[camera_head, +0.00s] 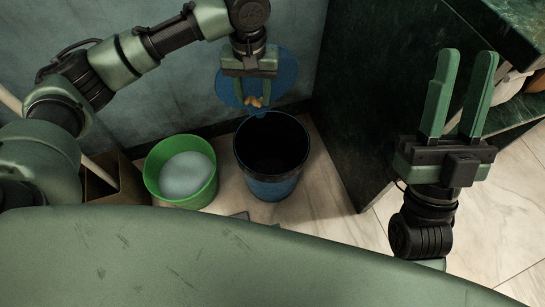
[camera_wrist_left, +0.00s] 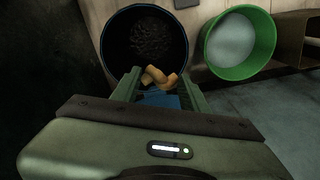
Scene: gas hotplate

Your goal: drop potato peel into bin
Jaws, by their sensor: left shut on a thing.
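My left gripper (camera_head: 257,103) is shut on a potato peel (camera_head: 254,101), a small light-brown curled piece. It holds the peel above the back rim of the blue bin (camera_head: 270,190), whose blue lid stands open behind the gripper. In the left wrist view the peel (camera_wrist_left: 160,76) sits between the fingertips, with the dark bin opening (camera_wrist_left: 140,35) beyond it. Dark, lumpy contents show inside the bin there. My right gripper (camera_head: 458,95) is open and empty, at the right in front of the dark counter.
A green bucket (camera_head: 152,178) with a pale round surface inside stands left of the bin, with a brown box (camera_head: 110,185) further left. The dark green counter (camera_head: 365,110) is right of the bin. The wall is close behind.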

